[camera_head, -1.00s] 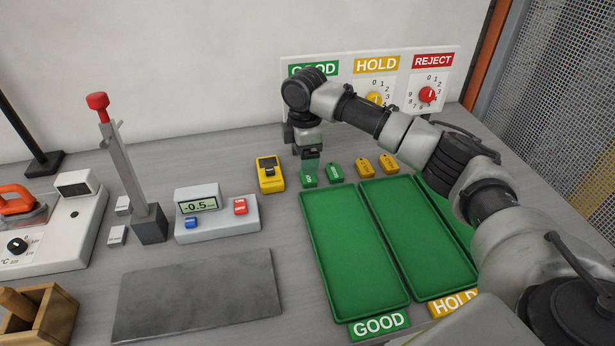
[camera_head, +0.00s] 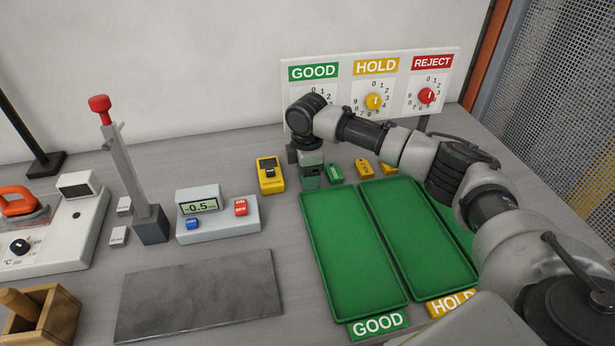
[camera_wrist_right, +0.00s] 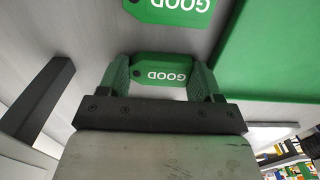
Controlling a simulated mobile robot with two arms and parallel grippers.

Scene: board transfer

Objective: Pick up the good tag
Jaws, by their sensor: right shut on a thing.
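A green tag marked GOOD (camera_wrist_right: 163,75) is between the two fingers of my right gripper (camera_wrist_right: 161,80) in the right wrist view. The fingers are shut on its sides. In the head view my right gripper (camera_head: 310,178) is low at the table behind the GOOD tray, and it mostly hides this tag. A second green GOOD tag (camera_head: 335,172) lies just to its right and also shows at the top of the right wrist view (camera_wrist_right: 172,10). My left gripper is not in view.
The green GOOD tray (camera_head: 350,260) and HOLD tray (camera_head: 420,240) lie in front of the tags. Yellow tags (camera_head: 364,168) lie right of the green ones. A yellow device (camera_head: 270,175) stands close on the left. The dial board (camera_head: 340,95) stands behind.

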